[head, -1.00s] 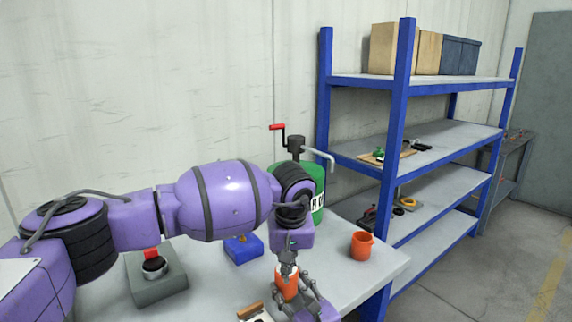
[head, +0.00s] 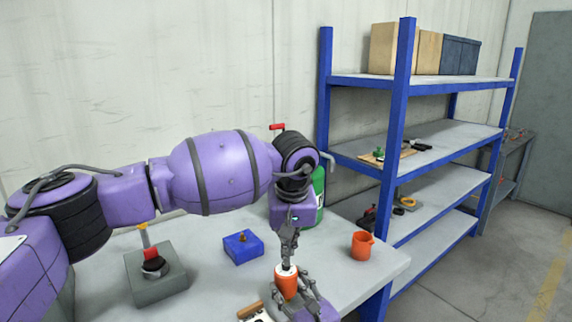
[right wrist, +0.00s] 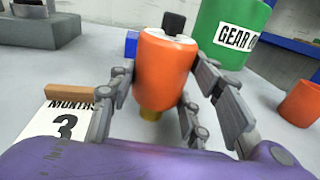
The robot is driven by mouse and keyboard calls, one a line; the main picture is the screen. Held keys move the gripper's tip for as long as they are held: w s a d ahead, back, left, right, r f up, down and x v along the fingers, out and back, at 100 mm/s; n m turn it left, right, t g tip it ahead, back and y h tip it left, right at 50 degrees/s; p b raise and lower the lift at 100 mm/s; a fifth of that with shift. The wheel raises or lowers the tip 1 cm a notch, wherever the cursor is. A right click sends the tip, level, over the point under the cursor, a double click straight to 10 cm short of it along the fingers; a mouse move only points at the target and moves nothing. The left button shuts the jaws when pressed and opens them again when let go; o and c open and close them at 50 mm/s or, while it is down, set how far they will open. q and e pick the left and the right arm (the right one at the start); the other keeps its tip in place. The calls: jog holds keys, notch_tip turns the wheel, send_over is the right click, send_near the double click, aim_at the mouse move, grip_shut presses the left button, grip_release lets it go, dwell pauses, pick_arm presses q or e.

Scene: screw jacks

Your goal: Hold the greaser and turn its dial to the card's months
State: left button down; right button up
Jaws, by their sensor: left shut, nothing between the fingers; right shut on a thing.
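The orange greaser (head: 287,285) stands upright in my right gripper (head: 296,292), whose fingers are shut around its body. In the right wrist view the greaser (right wrist: 167,78) shows a white top and a brass-coloured lower end, between the fingers of my right gripper (right wrist: 160,100). A black piece sits at its white top; I cannot tell if it is the dial's knob or a fingertip. My left gripper (head: 287,256) is shut, pointing down just above the greaser's top. The card (right wrist: 65,124) reads "MONTHS 3"; its edge shows in the head view (head: 258,316).
A blue block (head: 243,247) with a brass fitting and a grey block (head: 157,277) with a black and red part stand on the table (head: 205,270). An orange cup (head: 362,246) is at right. A green gear oil drum (right wrist: 228,30) stands behind. Blue shelving (head: 398,130) adjoins the table.

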jog(key=o, duration=1.4)
jog(key=shift+d, duration=0.1)
jog(key=shift+o, duration=0.2)
